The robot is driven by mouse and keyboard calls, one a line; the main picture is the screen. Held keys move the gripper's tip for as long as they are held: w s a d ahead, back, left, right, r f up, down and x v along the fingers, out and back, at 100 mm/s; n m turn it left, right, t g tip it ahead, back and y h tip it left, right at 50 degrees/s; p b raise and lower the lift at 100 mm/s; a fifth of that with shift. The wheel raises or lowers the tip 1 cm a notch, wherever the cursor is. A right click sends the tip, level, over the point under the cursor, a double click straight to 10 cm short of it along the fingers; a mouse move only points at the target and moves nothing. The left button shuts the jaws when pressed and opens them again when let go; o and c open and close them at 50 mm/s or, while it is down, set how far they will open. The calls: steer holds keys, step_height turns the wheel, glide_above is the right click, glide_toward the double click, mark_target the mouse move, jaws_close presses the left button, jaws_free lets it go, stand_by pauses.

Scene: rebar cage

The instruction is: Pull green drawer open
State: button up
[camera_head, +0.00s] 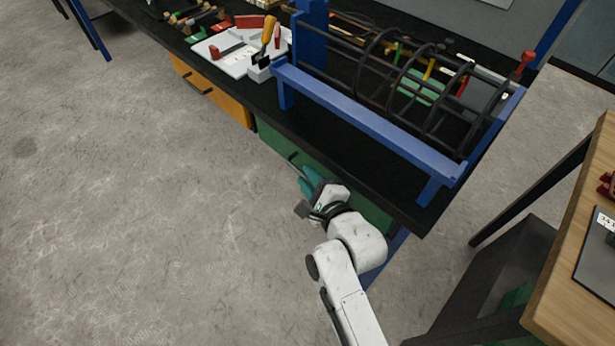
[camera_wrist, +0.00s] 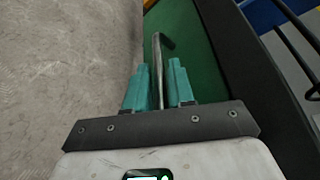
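The green drawer (camera_head: 276,139) sits under the front edge of the black workbench, to the right of an orange drawer. Its front looks close to the bench edge, with no drawer interior showing. In the wrist view the green front (camera_wrist: 205,55) lies behind a grey bar handle (camera_wrist: 166,43). My gripper (camera_head: 309,178) is at the handle, and its arm hides part of the drawer front. In the wrist view my gripper's teal fingers (camera_wrist: 159,68) are apart, one on each side of the handle, with a gap showing.
The orange drawer (camera_head: 218,97) is to the left. The black benchtop (camera_head: 330,135) overhangs the drawers and carries a blue stand (camera_head: 365,120) with a rebar cage. A wooden table (camera_head: 570,290) stands at the right. The concrete floor (camera_head: 130,200) in front is clear.

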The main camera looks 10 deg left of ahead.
steer(key=shift+w+a+f, duration=0.1)
steer(key=shift+w+a, duration=0.1)
steer(key=shift+w, duration=0.15)
jaws_close()
stand_by(0.3)
